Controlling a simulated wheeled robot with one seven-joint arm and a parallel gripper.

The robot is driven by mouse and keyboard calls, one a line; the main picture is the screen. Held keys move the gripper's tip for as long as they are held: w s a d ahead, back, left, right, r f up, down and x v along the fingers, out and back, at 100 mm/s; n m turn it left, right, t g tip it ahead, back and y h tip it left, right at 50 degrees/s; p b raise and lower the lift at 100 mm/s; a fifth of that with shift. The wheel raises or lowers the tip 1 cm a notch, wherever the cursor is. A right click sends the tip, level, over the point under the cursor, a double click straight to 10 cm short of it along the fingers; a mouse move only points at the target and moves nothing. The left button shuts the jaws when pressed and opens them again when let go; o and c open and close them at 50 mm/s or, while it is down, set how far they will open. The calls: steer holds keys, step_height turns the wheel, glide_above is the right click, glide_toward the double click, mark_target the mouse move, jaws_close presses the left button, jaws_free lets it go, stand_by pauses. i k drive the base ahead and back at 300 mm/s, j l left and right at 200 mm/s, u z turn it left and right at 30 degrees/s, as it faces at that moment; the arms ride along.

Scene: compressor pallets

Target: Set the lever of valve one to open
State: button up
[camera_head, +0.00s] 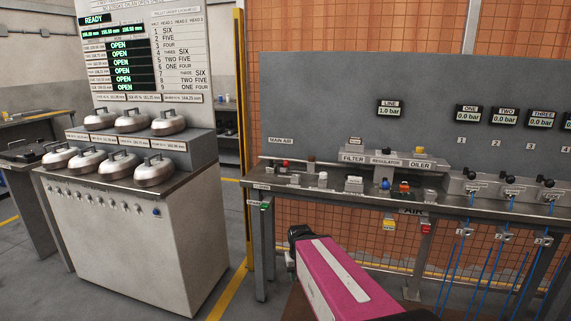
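Valve one (470,175) is on the bench at the right, below the panel number 1. It has a small black lever; its exact direction is too small to tell. The gauge marked ONE (467,114) above it reads 0.0 bar. My magenta arm link (338,280) shows at the bottom middle, in front of the bench and left of the valve. The fingers of my gripper cannot be made out.
More valves with black levers (508,179) stand to the right, with blue hoses (492,262) hanging below. The LINE gauge (390,108) reads 1.0 bar. A grey cabinet (130,235) with several handled weights stands left. Grey floor lies between cabinet and bench.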

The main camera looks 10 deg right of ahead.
mark_target(471, 176)
steer(key=z, duration=1.75)
steer(key=j+z, duration=0.2)
steer(key=k+j+z, duration=0.25)
steer(key=i+j, duration=0.05)
steer(key=i, duration=0.05)
